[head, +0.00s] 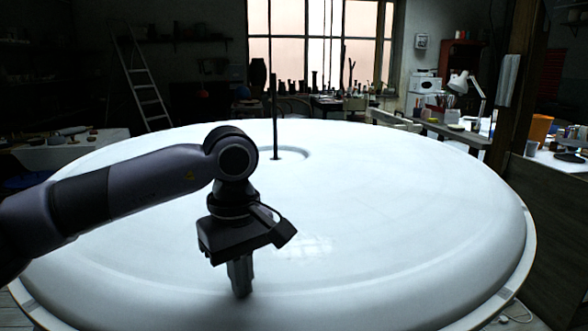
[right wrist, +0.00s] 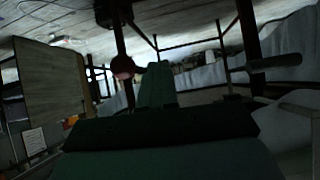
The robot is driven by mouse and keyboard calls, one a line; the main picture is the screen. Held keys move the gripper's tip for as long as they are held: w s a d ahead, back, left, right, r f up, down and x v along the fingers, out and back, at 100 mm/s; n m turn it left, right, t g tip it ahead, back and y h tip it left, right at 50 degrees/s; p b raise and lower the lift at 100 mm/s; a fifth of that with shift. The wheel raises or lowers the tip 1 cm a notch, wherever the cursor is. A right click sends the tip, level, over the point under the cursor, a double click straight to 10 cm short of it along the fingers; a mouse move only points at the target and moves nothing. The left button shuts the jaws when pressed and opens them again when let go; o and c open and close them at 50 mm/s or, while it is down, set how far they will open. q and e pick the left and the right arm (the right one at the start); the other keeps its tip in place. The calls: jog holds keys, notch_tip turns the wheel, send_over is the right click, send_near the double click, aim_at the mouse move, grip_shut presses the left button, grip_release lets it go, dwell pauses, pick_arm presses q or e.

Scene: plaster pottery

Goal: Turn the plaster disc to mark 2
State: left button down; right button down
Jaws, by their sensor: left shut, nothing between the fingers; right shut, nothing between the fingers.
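The plaster disc (head: 400,220) is a large white round slab that fills most of the head view. A thin dark rod (head: 274,100) stands upright near its middle, in a shallow round recess. My left gripper (head: 241,290) points down at the near part of the disc, left of centre. Its fingers are shut with nothing between them; whether the tips touch the plaster I cannot tell. I see no mark 2 on the disc. In the right wrist view my right gripper (right wrist: 155,85) is dark and shut, away from the disc.
A pale rim (head: 520,265) runs around the disc. A wooden post (head: 515,90) and a cluttered bench with a lamp (head: 468,85) stand at the right. A ladder (head: 140,75) leans at the back left. The disc's right side is clear.

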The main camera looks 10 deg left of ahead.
pick_arm(q)
jog(key=shift+d+f, duration=0.1)
jog(key=shift+f, duration=0.2)
